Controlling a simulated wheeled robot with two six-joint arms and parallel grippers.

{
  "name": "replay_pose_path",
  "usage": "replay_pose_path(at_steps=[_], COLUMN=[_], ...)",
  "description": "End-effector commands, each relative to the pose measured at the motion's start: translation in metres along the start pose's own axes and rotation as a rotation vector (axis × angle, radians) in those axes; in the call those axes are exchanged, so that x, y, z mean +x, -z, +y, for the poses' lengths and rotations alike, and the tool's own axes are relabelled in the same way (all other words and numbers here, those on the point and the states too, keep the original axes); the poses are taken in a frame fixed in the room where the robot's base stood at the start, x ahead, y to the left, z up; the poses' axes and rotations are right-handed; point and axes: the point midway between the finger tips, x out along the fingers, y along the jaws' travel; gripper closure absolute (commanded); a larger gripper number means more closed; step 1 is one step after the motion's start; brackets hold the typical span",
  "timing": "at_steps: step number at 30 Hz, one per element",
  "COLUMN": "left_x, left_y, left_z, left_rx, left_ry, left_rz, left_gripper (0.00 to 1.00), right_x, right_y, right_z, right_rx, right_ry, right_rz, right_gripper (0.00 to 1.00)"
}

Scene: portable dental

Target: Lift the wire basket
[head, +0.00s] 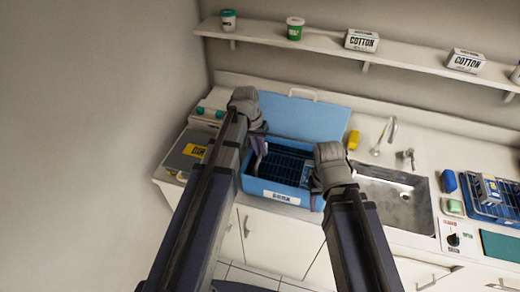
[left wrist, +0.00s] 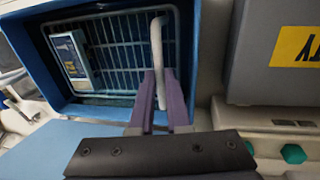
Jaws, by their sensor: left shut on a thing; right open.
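The wire basket (head: 288,165) sits inside a blue tub (head: 270,193) with a white label on its front and its blue lid raised behind. In the left wrist view the basket (left wrist: 115,62) shows its white wire grid and a pale handle (left wrist: 157,42) along one side. A small blue and white box (left wrist: 72,60) lies in it. My left gripper (head: 262,150) is at the tub's left side; its purple fingers (left wrist: 159,98) are shut on the handle. My right gripper (head: 318,190) is open at the tub's right side, its fingers mostly hidden by its own body.
A grey case (head: 188,152) with a yellow label stands left of the tub. A yellow object (head: 353,140) and the sink (head: 398,197) are to the right. A blue tray (head: 490,205) with a rack is farther right. A shelf (head: 270,36) with tubs and cotton boxes runs above.

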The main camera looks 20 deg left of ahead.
Motion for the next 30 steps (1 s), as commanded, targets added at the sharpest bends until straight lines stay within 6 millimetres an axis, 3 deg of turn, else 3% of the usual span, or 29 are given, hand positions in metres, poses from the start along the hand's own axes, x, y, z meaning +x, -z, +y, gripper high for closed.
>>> replay_pose_path(at_steps=[1,3,11,23,30], left_x=[-0.015,-0.026,-0.062,-0.063,-0.062], left_y=[0.000,0.000,0.001,0.000,0.000], left_z=[0.003,0.005,0.012,0.013,0.013], left_rx=[0.000,0.000,0.000,0.000,0.000], left_ry=[0.000,0.000,0.000,-0.001,0.000], left_rz=[0.000,0.000,0.000,0.000,0.000], left_gripper=[1.00,1.00,1.00,1.00,0.75], right_x=[-0.015,-0.027,-0.063,-0.063,-0.063], right_y=[-0.001,-0.002,-0.004,-0.004,-0.004], right_z=[0.001,0.003,0.006,0.006,0.006], right_rx=[0.000,0.001,0.008,0.010,0.009], right_ry=[0.000,0.000,0.002,0.002,0.002], right_rz=[0.000,0.000,0.000,0.000,0.000], right_gripper=[0.50,0.50,0.50,0.50,0.50])
